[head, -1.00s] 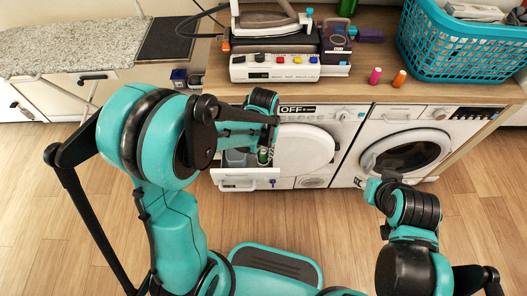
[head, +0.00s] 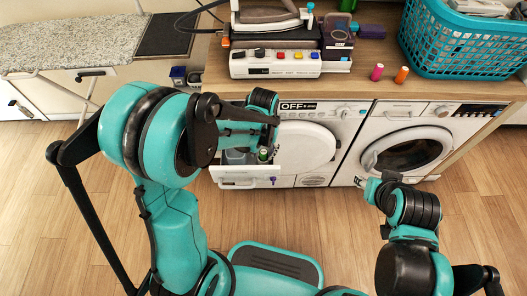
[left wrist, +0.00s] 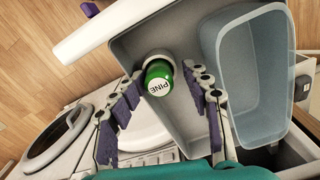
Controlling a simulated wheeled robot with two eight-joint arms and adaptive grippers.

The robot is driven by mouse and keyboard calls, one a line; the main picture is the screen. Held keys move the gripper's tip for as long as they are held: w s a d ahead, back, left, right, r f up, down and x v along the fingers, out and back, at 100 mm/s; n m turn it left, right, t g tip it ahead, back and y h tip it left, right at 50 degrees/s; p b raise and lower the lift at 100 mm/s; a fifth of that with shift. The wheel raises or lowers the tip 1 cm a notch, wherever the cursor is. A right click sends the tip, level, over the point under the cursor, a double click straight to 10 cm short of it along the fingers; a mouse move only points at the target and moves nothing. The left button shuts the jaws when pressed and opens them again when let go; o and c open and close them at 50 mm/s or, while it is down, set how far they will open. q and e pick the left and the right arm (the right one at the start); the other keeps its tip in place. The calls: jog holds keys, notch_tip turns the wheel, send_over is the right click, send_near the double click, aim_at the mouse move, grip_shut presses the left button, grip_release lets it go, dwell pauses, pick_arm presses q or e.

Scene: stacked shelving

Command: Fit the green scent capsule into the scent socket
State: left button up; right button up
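The green scent capsule (left wrist: 158,80), marked PINE on its end, stands in the opened washer drawer (left wrist: 188,128). It sits at a pale round ring, the scent socket (left wrist: 154,57), beside a blue-grey tub; how deep it sits is hard to tell. In the head view the capsule (head: 263,155) shows small in the drawer. My left gripper (left wrist: 162,73) has its fingers spread on both sides of the capsule, with small gaps seeming to show. In the head view the left gripper (head: 269,148) is over the drawer, partly hidden by my arm. My right gripper (head: 368,186) is low before the right-hand machine.
A pink capsule (head: 377,72) and an orange capsule (head: 401,75) stand on the wooden counter (head: 300,88). The left washer's round door (head: 305,146) is beside the drawer.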

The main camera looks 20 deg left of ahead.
aim_at(264, 152)
pick_arm(q)
notch_tip(264, 152, up, 12)
dwell(0.6)
dwell(0.8)
jog(key=s+a+r+t, duration=0.1)
jog(key=s+a+t, duration=0.1)
jog(key=s, duration=0.3)
jog(key=s+a+r+t, duration=0.2)
jog(key=s+t, duration=0.3)
jog(key=shift+s+a, duration=0.2)
jog(key=shift+a, duration=0.1)
dwell(0.7)
